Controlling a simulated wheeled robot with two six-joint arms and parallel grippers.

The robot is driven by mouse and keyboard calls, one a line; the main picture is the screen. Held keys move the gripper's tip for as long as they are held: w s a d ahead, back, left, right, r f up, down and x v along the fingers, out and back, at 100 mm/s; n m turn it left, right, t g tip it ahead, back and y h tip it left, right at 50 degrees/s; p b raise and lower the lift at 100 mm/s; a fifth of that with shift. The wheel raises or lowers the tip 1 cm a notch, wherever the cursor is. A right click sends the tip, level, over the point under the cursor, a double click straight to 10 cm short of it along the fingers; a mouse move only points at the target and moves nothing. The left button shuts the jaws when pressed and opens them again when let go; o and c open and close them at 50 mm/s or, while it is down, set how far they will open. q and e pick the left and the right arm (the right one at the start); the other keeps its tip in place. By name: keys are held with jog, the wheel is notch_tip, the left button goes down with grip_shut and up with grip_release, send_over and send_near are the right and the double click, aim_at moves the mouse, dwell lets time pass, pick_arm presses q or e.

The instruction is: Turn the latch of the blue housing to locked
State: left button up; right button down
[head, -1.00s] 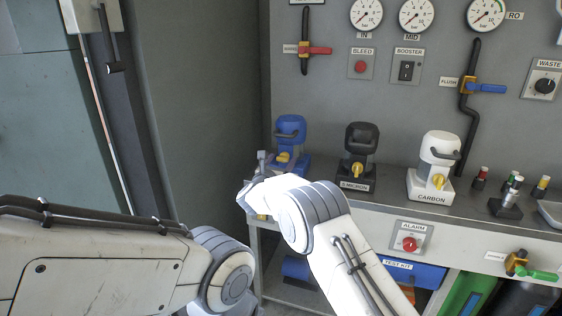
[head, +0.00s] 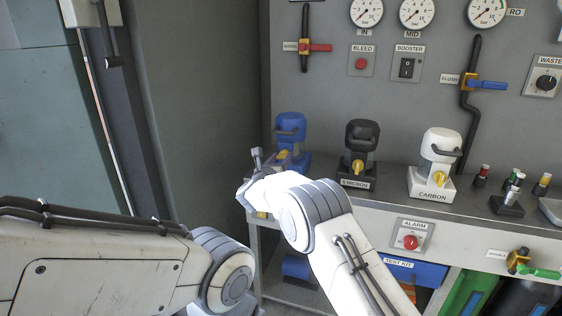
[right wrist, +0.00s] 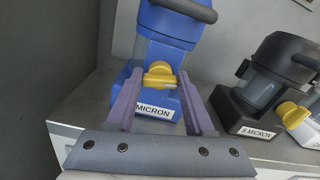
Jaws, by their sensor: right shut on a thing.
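The blue housing (head: 291,128) stands at the left end of the bench, with a black handle on top. It also shows in the right wrist view (right wrist: 172,25), with a label ending in "MICRON". Its yellow latch (right wrist: 159,76) is on the lower front and lies roughly crosswise in that view. My right gripper (right wrist: 160,88) is shut on the latch, one purple finger at each side. In the head view the gripper (head: 268,160) is at the front of the housing, and its wrist hides part of the base. My left gripper is not in view.
A black housing (head: 361,140) labelled "5 MICRON" and a white one (head: 440,150) labelled "CARBON" stand to the right, each with a yellow latch. The panel with gauges rises behind. A dark wall (head: 200,80) is close on the left.

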jog(key=n, duration=0.3)
jog(key=shift+a+n+b, duration=0.1)
jog(key=shift+n+b, duration=0.2)
jog(key=shift+b, duration=0.1)
jog(key=n, duration=0.3)
jog(key=shift+n, duration=0.3)
jog(key=n+p, duration=0.1)
jog(key=n, duration=0.2)
jog(key=shift+a+n, duration=0.1)
jog(key=shift+n, duration=0.3)
jog(key=shift+f+n+p, duration=0.15)
jog(key=shift+n+p, duration=0.8)
jog(key=shift+n, duration=1.35)
jog(key=shift+c, duration=1.4)
grip_release()
jog(key=shift+a, duration=0.1)
